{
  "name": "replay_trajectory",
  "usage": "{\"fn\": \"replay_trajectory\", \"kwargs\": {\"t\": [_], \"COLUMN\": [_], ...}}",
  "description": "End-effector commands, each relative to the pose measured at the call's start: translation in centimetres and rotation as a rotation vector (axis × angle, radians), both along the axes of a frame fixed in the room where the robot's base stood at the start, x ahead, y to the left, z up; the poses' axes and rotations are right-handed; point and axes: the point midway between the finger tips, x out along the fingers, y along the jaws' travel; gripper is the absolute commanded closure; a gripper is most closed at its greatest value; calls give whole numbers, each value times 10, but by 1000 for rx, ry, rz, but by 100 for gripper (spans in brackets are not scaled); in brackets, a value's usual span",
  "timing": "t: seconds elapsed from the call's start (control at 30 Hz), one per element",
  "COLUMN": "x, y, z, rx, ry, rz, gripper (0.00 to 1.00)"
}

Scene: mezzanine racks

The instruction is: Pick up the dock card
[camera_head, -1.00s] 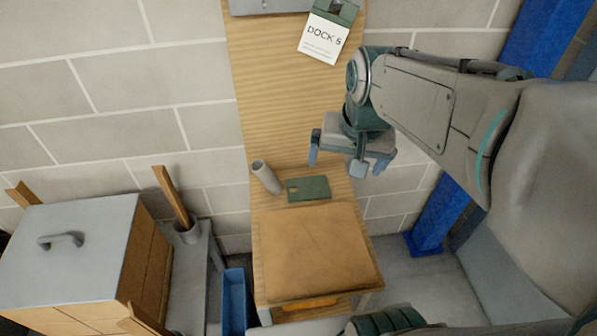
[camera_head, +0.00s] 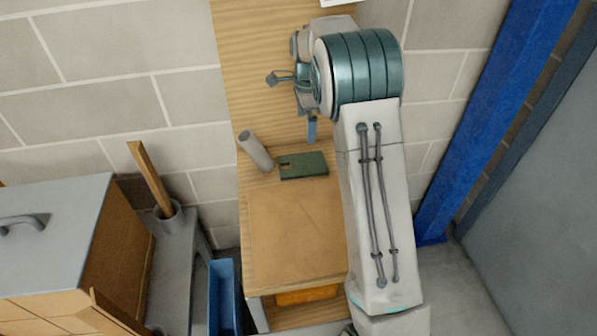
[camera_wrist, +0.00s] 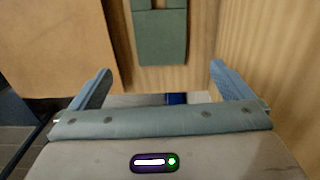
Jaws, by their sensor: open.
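A flat green card (camera_head: 303,165) with a small cut-out near one end lies on the wooden bench. It also shows in the wrist view (camera_wrist: 161,38), at the top centre, with no writing visible on it. A white card (camera_head: 338,2) barely shows at the top edge of the head view, its face cut off. My gripper (camera_wrist: 158,82) is open and empty, its two blue-grey fingers wide apart. The green card appears beyond the fingers and between their lines, apart from them. In the head view my arm hides part of the gripper, above the green card.
A grey cylinder (camera_head: 255,150) leans or lies just left of the green card. A tan pad (camera_head: 295,235) covers the bench's front end. A block wall (camera_head: 110,80) is at the left, and a blue post (camera_head: 490,110) stands at the right.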

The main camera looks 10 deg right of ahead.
Motion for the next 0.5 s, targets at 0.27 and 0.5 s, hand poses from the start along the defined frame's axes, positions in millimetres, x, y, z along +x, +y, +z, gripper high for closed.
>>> {"fn": "replay_trajectory", "kwargs": {"t": [0.27, 0.5], "x": [4, 4], "y": [1, 2], "z": [-41, -83], "rx": [-2, -2], "ry": [11, 9], "rz": [-31, -28], "gripper": [0, 0]}}
